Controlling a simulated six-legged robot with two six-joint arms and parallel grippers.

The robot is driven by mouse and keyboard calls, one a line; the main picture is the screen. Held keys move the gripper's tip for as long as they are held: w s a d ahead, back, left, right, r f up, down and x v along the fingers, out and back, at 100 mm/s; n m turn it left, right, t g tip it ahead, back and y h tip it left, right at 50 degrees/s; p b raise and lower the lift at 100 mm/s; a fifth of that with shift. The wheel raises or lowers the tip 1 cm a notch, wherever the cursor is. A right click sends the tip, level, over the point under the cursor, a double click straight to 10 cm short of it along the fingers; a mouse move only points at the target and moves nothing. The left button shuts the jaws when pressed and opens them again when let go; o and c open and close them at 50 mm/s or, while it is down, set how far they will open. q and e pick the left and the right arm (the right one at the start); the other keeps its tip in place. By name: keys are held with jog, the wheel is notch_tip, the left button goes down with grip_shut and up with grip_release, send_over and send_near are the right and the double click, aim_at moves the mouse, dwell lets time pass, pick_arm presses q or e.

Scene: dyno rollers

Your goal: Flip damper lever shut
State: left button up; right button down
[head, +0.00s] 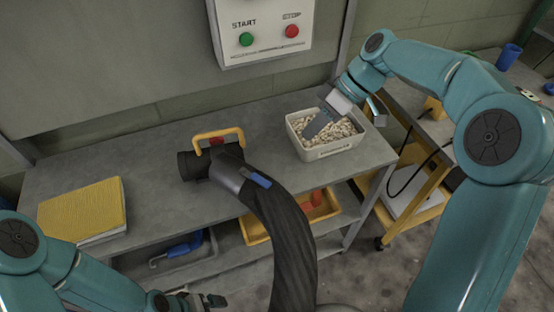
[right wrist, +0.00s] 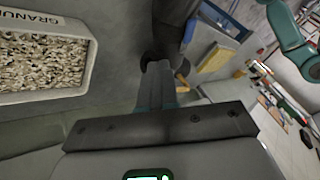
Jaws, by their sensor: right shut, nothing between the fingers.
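A dark ribbed hose (head: 284,235) arches up over the bench and ends in a black nozzle (head: 195,165). A blue lever (head: 257,179) lies along the grey collar behind the nozzle. A yellow handle (head: 215,136) with a red part stands over the nozzle. My right gripper (head: 315,128) is shut and empty, over the tub of granules, to the right of the nozzle and apart from the lever. In the right wrist view its shut fingers (right wrist: 157,68) point toward the hose end. My left gripper (head: 198,300) is at the bottom edge, partly cut off; its jaw state is unclear.
The white tub of granules (head: 330,153) stands on the grey bench (head: 130,148). A yellow book-like block (head: 84,209) lies at left. The start/stop panel (head: 265,55) is behind. A yellow tray (head: 262,229) sits on the lower shelf. A yellow cart (head: 407,200) stands at right.

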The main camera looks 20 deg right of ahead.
aim_at(256, 178)
pick_arm(q)
jog(key=shift+p+v, duration=0.85)
jog(key=shift+p, duration=0.05)
pick_arm(e)
jog(key=s+a+f, duration=0.2)
jog(key=a+f, duration=0.6)
jog(key=a, duration=0.1)
jog(key=shift+a, duration=0.25)
pick_arm(q)
jog(key=shift+s+d, duration=0.1)
jog(key=shift+d+f, duration=0.1)
jog(key=shift+d, duration=0.1)
pick_arm(e)
jog(key=shift+a, duration=0.1)
